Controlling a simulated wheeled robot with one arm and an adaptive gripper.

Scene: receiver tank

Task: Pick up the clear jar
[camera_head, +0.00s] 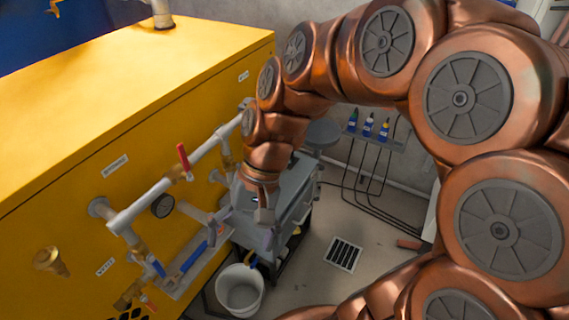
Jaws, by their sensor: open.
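My copper-coloured arm reaches from the right across the view, and my gripper (244,222) hangs at its end, pointing down. Its grey fingers are spread apart and nothing shows held between them. It is over or in front of a grey cart (292,190) beside the yellow tank. I cannot make out a clear jar; the gripper and arm hide part of the cart top.
The yellow tank (120,90) fills the left, with a pale pipe (150,196), a red-handled valve (183,157) and blue-handled fittings sticking out. A white bucket (240,290) stands below the gripper. A floor drain (343,254) lies in clear floor. Small bottles (368,126) sit on a wall shelf.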

